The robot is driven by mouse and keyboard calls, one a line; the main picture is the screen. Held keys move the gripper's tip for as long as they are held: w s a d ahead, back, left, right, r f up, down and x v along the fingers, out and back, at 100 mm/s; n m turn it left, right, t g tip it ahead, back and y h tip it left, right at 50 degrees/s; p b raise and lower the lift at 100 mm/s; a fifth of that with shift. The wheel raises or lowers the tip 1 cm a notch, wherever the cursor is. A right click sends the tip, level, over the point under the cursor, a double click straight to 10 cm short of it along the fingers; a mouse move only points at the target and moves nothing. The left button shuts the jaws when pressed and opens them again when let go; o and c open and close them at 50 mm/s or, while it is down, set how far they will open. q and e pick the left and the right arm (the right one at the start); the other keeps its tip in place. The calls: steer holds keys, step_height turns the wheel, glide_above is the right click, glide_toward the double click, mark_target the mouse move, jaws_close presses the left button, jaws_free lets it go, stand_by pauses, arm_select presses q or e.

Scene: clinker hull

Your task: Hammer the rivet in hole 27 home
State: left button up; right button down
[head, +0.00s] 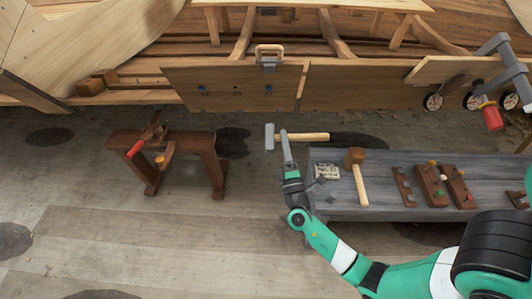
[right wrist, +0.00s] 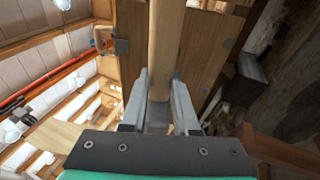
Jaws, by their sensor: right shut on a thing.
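My right gripper (head: 286,139) is shut on a hammer with a grey metal head (head: 269,137) and a pale wooden handle (head: 312,137). The hammer is held level, its head to the left, in front of the hull. In the right wrist view the handle (right wrist: 166,40) runs up from between the two fingers (right wrist: 158,108). The hull plank (head: 225,80) shows a few small dark spots, one of them left (head: 202,88) and one nearer the middle (head: 237,91). No hole numbers are readable, so I cannot tell hole 27 or its rivet. My left gripper is not in view.
A grey bench (head: 385,208) at right holds a wooden mallet (head: 360,182), a pale tray of small pieces (head: 327,172) and several brown racks (head: 430,186). A brown trestle (head: 205,145) stands at left. Clamps (head: 268,60) grip the plank. The floor between trestle and bench is clear.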

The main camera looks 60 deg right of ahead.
steer(key=shift+w+d+r, duration=0.2)
steer(key=shift+d+r, duration=0.1)
steer(key=shift+p+x, duration=0.5)
steer(key=shift+x, duration=1.05)
steer(key=shift+s+d, duration=0.15)
steer(key=shift+d, duration=0.05)
